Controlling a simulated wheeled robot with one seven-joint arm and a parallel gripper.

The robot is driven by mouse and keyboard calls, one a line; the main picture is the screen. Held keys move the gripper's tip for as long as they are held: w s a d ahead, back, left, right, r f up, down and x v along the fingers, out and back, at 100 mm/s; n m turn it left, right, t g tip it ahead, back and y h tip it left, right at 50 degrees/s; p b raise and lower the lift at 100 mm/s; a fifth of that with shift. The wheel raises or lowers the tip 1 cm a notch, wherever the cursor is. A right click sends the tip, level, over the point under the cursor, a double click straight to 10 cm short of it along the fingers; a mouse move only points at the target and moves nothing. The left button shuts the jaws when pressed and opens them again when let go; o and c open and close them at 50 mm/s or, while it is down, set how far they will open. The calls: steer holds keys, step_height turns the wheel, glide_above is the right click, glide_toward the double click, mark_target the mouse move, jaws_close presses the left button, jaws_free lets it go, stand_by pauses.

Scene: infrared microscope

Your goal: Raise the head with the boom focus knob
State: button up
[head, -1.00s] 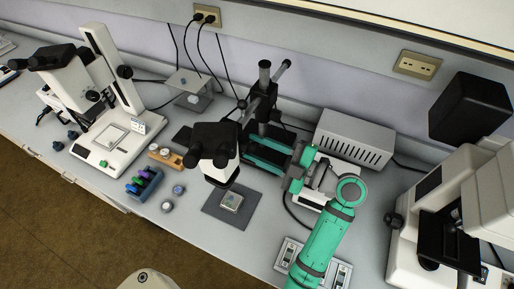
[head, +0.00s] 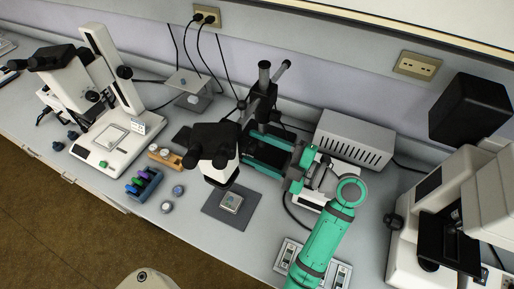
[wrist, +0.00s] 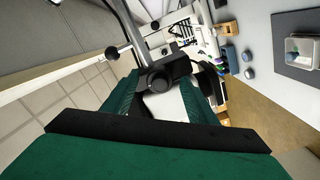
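The boom microscope's black and white head (head: 222,165) hangs over a grey mat (head: 212,212) with a small square sample on it. Its boom and post (head: 264,85) stand behind, to the right. My green gripper (head: 247,146) reaches in from the right, just behind the head. In the wrist view a round black knob (wrist: 158,79) shows between my fingers (wrist: 162,90), near their tips. The fingers look spread, one on each side of the knob. I cannot tell whether either finger touches it. The sample tray also shows in the wrist view (wrist: 303,50).
A grey vented box (head: 353,140) stands behind my arm. A white microscope (head: 112,132) is at the left and a larger instrument (head: 430,225) at the right. A rack of coloured pieces (head: 144,184) and small round parts lie left of the mat.

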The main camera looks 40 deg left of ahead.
steer(key=shift+s+a, duration=0.1)
steer(key=w+d, duration=0.2)
steer(key=d, duration=0.8)
steer(key=shift+d, duration=0.4)
steer(key=shift+w, duration=0.15)
